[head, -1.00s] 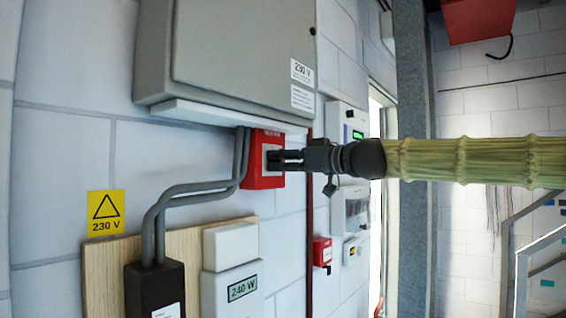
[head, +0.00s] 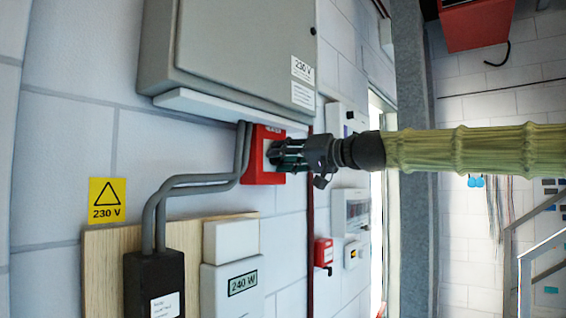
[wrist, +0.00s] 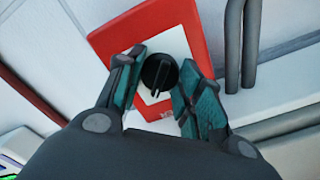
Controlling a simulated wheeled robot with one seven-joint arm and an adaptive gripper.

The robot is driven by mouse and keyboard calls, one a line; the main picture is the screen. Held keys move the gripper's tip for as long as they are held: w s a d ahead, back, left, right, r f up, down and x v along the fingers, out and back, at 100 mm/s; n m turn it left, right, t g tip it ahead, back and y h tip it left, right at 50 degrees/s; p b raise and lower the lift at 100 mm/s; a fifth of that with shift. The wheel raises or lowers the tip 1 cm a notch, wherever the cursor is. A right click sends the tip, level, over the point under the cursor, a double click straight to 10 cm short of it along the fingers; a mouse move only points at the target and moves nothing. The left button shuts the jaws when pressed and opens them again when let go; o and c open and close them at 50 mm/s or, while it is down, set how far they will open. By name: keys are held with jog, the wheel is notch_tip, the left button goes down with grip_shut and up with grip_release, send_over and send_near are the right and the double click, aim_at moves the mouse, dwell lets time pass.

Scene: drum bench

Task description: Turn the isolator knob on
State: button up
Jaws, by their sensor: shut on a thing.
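The isolator is a red box (head: 262,170) on the wall, below the grey cabinet in the head view. In the wrist view its red plate (wrist: 130,42) has a white panel (wrist: 168,45) with a round black knob (wrist: 158,73) that has a raised ridge. My gripper (wrist: 160,85) reaches the isolator straight on, its teal-padded fingers on either side of the knob and shut on it. In the head view my gripper (head: 277,156) hides the knob. The red plate looks tilted relative to my fingers in the wrist view.
A grey cabinet (head: 240,50) on a white ledge (head: 225,108) juts out just above the isolator. Grey conduits (head: 185,183) run close on its left.

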jog(key=shift+d+r+m, duration=0.1)
jog(key=shift+m, duration=4.8)
jog(key=o, duration=1.1)
jog(key=shift+w, duration=0.1)
jog(key=v, duration=1.2)
jog(key=shift+d, duration=0.1)
